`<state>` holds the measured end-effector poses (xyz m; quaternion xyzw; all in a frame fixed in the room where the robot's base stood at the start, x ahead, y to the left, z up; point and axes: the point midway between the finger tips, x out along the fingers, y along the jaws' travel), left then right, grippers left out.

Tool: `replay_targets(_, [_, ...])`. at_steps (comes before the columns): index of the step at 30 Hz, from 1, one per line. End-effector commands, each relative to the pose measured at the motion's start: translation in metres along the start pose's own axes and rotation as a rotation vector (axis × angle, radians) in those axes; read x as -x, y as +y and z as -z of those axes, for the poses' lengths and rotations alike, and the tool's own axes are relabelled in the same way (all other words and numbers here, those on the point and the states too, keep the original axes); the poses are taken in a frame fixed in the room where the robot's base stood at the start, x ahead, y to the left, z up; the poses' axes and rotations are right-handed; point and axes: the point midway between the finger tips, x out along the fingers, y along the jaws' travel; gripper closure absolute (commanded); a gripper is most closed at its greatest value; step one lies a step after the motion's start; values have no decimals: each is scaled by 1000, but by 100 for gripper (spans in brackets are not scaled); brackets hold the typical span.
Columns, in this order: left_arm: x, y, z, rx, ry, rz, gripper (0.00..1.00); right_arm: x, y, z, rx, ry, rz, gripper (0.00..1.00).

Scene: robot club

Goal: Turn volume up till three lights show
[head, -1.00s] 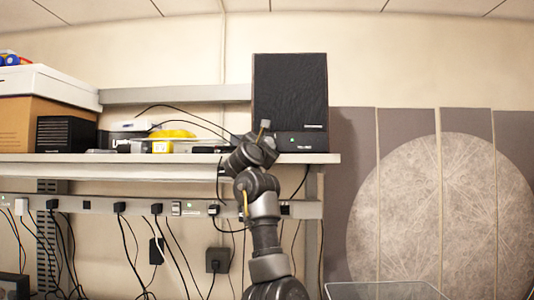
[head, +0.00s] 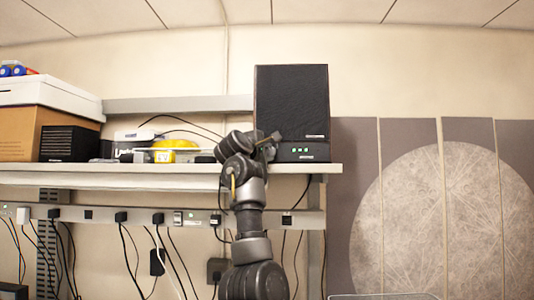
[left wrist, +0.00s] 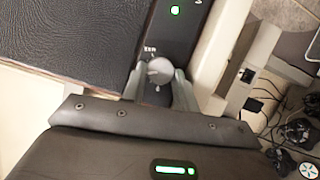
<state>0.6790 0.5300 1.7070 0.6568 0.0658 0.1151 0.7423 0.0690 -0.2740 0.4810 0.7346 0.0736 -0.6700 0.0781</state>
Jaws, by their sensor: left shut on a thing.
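The black speaker (head: 290,100) stands upright on the shelf's right end. Small green lights (head: 300,149) glow low on its front; they look like more than one, but are too small to count surely. In the left wrist view one green light (left wrist: 175,11) shows, and the panel beyond it is cut off. My left gripper (head: 270,143) is at the speaker's lower left front. In the left wrist view my left gripper (left wrist: 160,80) is shut on the grey round volume knob (left wrist: 159,70), one finger on each side. My right gripper is not in view.
The shelf (head: 200,170) also holds a white-topped cardboard box (head: 45,120), a black box (head: 68,143) and a yellow item (head: 175,150), all left of the speaker. Cables and a power strip (head: 140,216) run below. Right of the shelf is a grey panelled wall.

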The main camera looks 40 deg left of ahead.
Motion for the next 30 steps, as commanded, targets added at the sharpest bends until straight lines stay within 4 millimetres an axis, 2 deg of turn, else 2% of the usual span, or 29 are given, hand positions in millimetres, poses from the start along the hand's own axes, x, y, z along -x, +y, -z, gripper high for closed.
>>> replay_targets(19, [0,0,0,-46,0,21,93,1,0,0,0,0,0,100])
replay_targets(20, [0,0,0,-46,0,21,68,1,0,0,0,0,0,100])
replay_targets(24, [0,0,0,-46,0,21,50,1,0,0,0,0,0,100])
replay_targets(30, [0,0,0,-45,0,21,49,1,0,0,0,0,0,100])
